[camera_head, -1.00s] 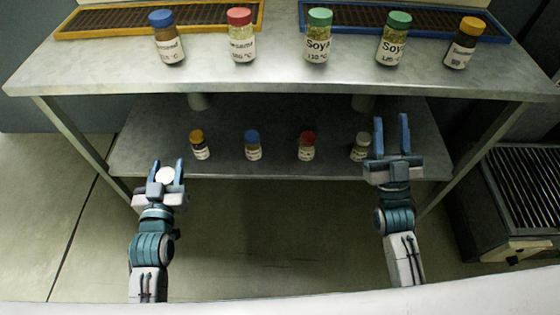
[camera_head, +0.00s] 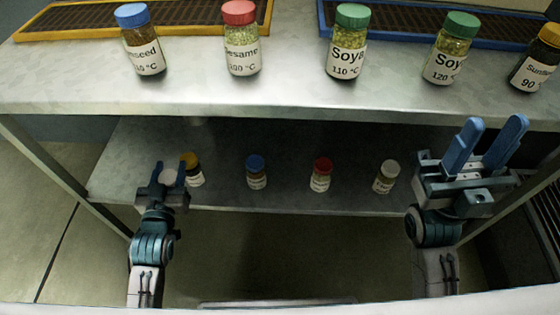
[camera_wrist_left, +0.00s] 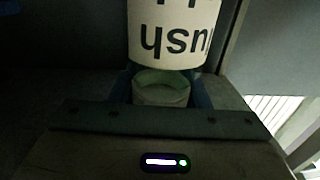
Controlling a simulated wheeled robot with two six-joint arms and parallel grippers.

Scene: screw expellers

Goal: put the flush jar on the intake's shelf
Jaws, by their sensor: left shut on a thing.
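My left gripper (camera_head: 168,172) is shut on the flush jar, whose pale round lid (camera_head: 167,178) shows between the fingers. In the left wrist view the flush jar (camera_wrist_left: 175,35) has a white label with partly visible, upside-down "flush" lettering. The gripper is at the front left of the lower shelf (camera_head: 225,199), just left of a yellow-capped jar (camera_head: 195,180). I cannot tell whether the held jar touches the shelf. My right gripper (camera_head: 490,140) is open and empty at the right, its blue fingers apart, in front of the table.
The lower shelf also carries a blue-capped jar (camera_head: 256,178), a red-capped jar (camera_head: 321,181) and a white-capped jar (camera_head: 385,182). The upper top (camera_head: 290,98) holds several larger labelled jars before yellow-framed (camera_head: 80,22) and blue-framed (camera_head: 400,20) trays. Gaps separate the lower jars.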

